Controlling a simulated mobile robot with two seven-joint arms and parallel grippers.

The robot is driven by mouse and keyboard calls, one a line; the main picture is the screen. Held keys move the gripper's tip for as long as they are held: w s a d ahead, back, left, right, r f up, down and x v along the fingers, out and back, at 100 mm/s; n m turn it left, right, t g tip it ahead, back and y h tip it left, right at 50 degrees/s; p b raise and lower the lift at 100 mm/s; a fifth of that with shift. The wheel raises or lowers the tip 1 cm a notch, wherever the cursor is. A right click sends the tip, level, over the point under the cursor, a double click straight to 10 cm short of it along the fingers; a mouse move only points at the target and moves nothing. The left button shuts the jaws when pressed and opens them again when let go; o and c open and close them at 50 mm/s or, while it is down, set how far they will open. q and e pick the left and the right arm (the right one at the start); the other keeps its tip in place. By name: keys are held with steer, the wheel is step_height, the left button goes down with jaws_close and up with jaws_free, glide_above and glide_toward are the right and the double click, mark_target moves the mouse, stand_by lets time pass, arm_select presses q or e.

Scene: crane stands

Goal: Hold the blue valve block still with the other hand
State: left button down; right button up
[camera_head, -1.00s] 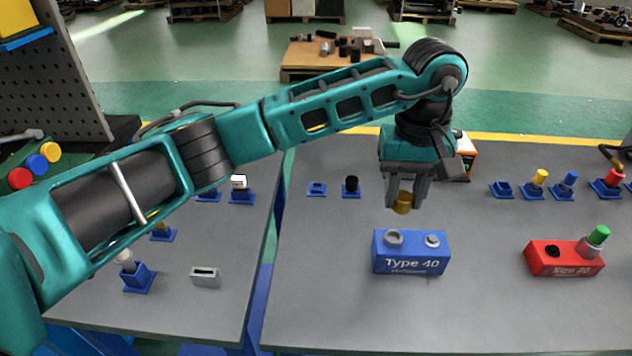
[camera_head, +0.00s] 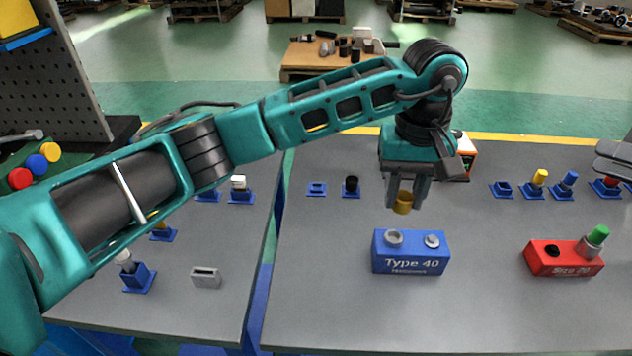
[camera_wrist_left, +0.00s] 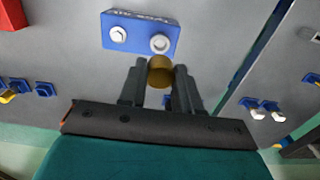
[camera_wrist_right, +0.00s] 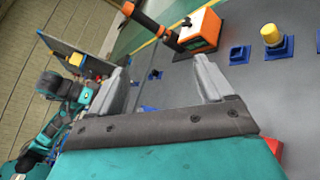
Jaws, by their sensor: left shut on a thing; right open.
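The blue valve block (camera_head: 410,255), marked Type 40, stands on the grey table with two round ports on top. It also shows in the left wrist view (camera_wrist_left: 140,33). My left gripper (camera_head: 405,200) is shut on a brass-coloured cylinder (camera_head: 403,203), held just above and behind the block's left port, apart from it. The cylinder shows between the fingers in the left wrist view (camera_wrist_left: 160,71). My right gripper (camera_wrist_right: 163,78) is open and empty. Its grey fingers come in at the right edge of the head view (camera_head: 612,165), well away from the blue block.
A red block (camera_head: 563,260) with a green-topped part stands right of the blue block. Several small blue holders line the table's back. An orange box (camera_wrist_right: 199,31) with a black-and-orange handle shows in the right wrist view.

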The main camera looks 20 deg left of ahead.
steer(key=s+a+f+n+g, duration=0.4)
steer(key=a+f+n+g, duration=0.2)
steer(key=a+f+n, duration=0.3)
steer(key=n+g+h, duration=0.3)
steer(key=n+g, duration=0.2)
steer(key=n, duration=0.3)
glide_toward(443, 251)
steer(key=w+f, duration=0.2)
steer(key=w, duration=0.1)
steer(key=shift+w+f, duration=0.1)
steer(key=shift+f, duration=0.15)
steer(key=shift+s+a+f+n+g, duration=0.3)
steer(key=shift+s+a+f+n, duration=0.15)
steer(key=shift+n, duration=0.15)
steer(key=shift+x, duration=4.3)
steer(key=shift+f, duration=0.15)
steer(key=shift+c, duration=0.2)
steer(key=shift+d, duration=0.1)
steer(key=c, duration=1)
